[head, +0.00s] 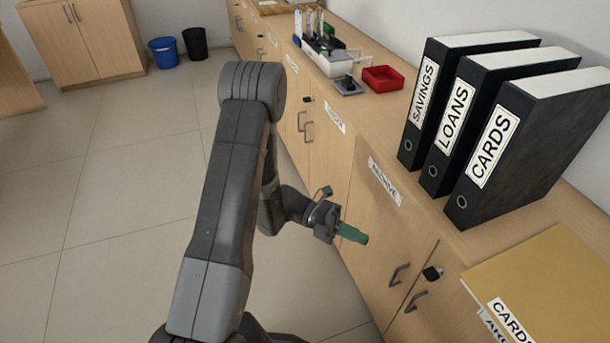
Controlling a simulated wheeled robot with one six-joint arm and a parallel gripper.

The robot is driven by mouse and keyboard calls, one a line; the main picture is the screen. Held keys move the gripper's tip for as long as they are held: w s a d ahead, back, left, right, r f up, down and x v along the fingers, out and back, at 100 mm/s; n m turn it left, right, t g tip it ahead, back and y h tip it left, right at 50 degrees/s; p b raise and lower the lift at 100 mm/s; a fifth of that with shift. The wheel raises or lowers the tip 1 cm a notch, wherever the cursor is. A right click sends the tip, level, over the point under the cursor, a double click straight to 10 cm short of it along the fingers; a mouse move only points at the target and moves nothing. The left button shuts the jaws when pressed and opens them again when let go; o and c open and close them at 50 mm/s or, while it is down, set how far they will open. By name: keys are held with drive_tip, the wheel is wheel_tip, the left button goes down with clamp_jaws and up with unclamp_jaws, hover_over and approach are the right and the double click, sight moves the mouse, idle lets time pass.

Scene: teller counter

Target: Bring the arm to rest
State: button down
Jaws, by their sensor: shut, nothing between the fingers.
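My arm rises from the bottom of the head view, bends at a high elbow and comes down in front of the counter's cabinet doors. My gripper (354,234), with green fingers, points to the right toward the cabinet front, below the level of the counter top. The fingers are shut together with nothing between them. The gripper appears apart from the doors, though the exact gap is hard to judge.
The wooden counter (408,192) runs along the right. On it stand binders marked SAVINGS (424,95), LOANS (460,115) and CARDS (500,150), a yellow folder (545,280) and a red tray (383,78). Blue (163,51) and black bins (195,44) stand behind. Floor at left is clear.

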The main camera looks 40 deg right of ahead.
drive_tip(key=s+d, duration=0.2)
drive_tip(key=s, duration=0.1)
drive_tip(key=s+d+b, duration=0.1)
drive_tip(key=s+d, duration=0.2)
drive_tip(key=s, duration=0.1)
drive_tip(key=s+d+b, duration=0.1)
drive_tip(key=s+d, duration=0.1)
drive_tip(key=s, duration=0.1)
drive_tip(key=shift+s+d, duration=0.2)
drive_tip(key=shift+s, duration=0.05)
idle(0.3)
